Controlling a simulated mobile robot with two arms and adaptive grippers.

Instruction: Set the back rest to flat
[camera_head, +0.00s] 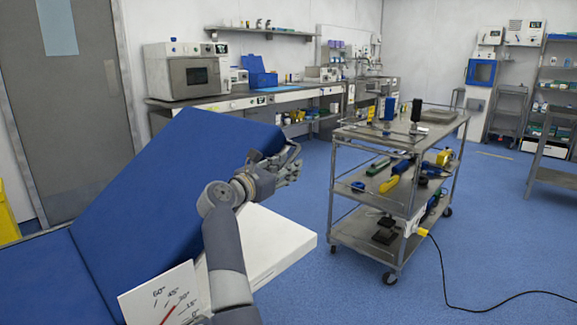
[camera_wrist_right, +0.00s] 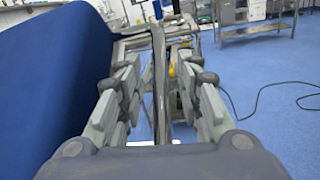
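The blue back rest (camera_head: 185,190) of the operating table is tilted up, and its blue side also fills the left of the right wrist view (camera_wrist_right: 50,75). A white angle scale (camera_head: 160,295) stands at its near side, with a red pointer near the 30° mark. My right gripper (camera_head: 292,165) is at the raised end of the back rest, on its right side. In the right wrist view its fingers (camera_wrist_right: 160,75) are apart, with a grey metal bar (camera_wrist_right: 158,65) running between them. Whether they touch the bar is unclear. My left gripper is out of view.
A white slab (camera_head: 265,245) lies below the raised back rest. A metal trolley (camera_head: 365,205) with tools stands to the right, with a black cable (camera_head: 460,290) on the floor. A counter with an oven-like device (camera_head: 187,72) is behind. Blue floor is free between table and trolley.

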